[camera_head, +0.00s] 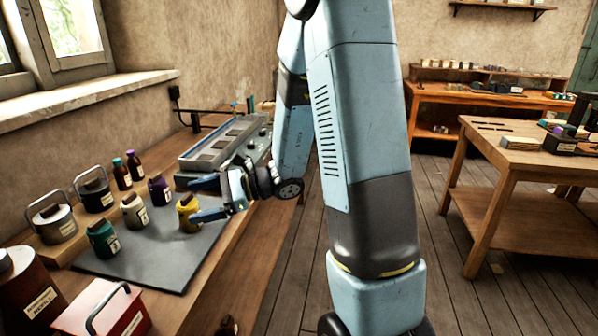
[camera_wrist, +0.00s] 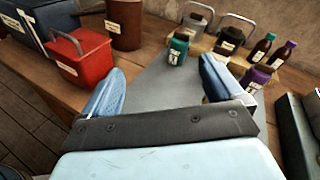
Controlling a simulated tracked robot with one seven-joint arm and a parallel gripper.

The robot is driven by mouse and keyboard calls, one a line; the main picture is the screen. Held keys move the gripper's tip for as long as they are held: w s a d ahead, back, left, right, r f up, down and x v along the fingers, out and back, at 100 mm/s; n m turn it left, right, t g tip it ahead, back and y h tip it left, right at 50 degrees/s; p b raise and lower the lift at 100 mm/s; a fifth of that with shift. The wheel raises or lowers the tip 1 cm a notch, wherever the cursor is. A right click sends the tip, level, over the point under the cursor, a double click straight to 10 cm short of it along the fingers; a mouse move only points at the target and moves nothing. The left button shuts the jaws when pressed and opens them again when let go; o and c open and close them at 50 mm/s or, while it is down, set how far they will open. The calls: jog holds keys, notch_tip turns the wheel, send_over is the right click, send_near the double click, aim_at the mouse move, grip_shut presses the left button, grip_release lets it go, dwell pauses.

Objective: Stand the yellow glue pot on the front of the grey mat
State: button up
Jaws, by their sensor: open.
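The yellow glue pot (camera_head: 186,207) stands upright at the right edge of the grey mat (camera_head: 150,258) in the head view, partly covered by a finger. My gripper (camera_head: 191,200) is open, its two blue fingers spread at the pot's side of the mat. Whether the pot lies between the fingers I cannot tell. In the wrist view my gripper (camera_wrist: 160,82) shows bare mat (camera_wrist: 160,92) between the fingers. The yellow pot does not show there; a finger or the gripper body may hide it.
On or beside the mat stand a green pot (camera_head: 103,240), a cream pot (camera_head: 134,211) and a purple pot (camera_head: 159,190). Lidded cans and brown bottles (camera_head: 122,174) stand behind. A red box (camera_head: 104,308) is at the near end, a grey machine (camera_head: 222,146) beyond. The mat's near part is clear.

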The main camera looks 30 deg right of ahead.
jog(key=s+d+r+n+g+h, duration=0.25)
jog(key=s+n+h, duration=0.2)
jog(key=s, duration=0.25)
jog(key=s+d+r+n+g+h, duration=0.1)
jog(key=s+r+n+h, duration=0.2)
jog(key=s+n, duration=0.35)
jog(key=s+d+r+n+t+h, duration=0.2)
jog(key=s+d+r+n+h, duration=0.1)
jog(key=d, duration=0.3)
jog(key=s+d+r+n+t+h, duration=0.3)
jog(key=d+r+h, duration=0.2)
jog(key=d, duration=0.1)
jog(key=shift+s+d, duration=0.2)
jog(key=shift+s, duration=0.2)
